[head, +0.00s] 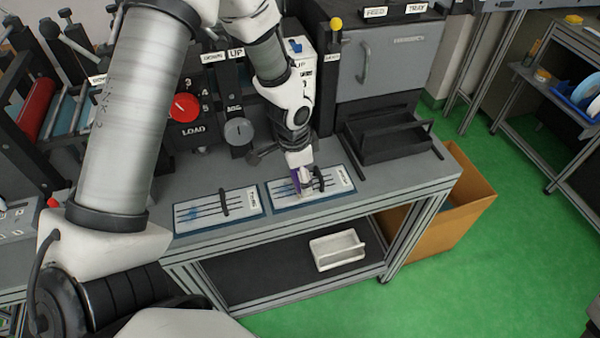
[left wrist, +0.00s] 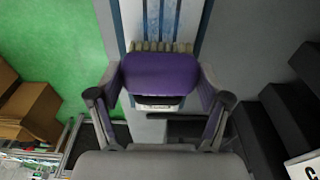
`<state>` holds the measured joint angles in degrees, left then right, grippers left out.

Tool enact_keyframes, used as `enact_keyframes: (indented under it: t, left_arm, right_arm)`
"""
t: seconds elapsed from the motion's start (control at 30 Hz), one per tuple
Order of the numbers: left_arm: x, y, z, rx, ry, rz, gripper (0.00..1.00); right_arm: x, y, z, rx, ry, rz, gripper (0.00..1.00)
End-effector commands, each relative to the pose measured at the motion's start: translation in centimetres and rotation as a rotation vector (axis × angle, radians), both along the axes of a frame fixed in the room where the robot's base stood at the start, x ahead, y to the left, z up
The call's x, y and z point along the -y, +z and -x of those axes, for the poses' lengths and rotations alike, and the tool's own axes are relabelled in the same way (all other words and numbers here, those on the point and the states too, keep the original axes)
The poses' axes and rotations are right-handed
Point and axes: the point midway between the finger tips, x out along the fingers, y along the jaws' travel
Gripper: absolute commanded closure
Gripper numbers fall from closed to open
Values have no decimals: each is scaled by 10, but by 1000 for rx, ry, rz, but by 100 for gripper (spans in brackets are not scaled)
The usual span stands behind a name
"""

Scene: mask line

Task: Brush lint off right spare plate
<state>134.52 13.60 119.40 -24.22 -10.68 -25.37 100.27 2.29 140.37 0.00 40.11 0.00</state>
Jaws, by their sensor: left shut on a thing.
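The right spare plate (head: 345,172) lies on the grey bench, a pale plate with dark slots, a blue border and a black handle. My left gripper (head: 303,181) is above it, shut on a purple brush (head: 296,178). In the left wrist view the purple brush (left wrist: 160,75) sits between both fingers, its pale bristles at the slotted plate (left wrist: 163,22). I cannot tell whether the bristles touch it. My right gripper is not in view.
A similar left plate (head: 240,200) with a bluish patch lies beside it. A black tray (head: 385,140) stands to the right, and machine levers and knobs stand behind. A white tray (head: 338,250) is on the lower shelf. A cardboard box (head: 465,200) is beyond the bench's right end.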

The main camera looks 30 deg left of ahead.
Motion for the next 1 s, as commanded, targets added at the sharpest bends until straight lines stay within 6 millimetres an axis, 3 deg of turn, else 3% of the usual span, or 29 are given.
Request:
enact_keyframes:
  t: [0.13, 0.7, 1.0]
  left_arm:
    - [1, 25, -1, 3, 3, 1, 61]
    - [2, 74, 0, 0, 13, 1, 61]
    - [2, 81, 0, 0, 15, 1, 61]
  right_arm:
    - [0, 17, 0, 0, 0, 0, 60]
    - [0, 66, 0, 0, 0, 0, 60]
    - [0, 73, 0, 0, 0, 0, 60]
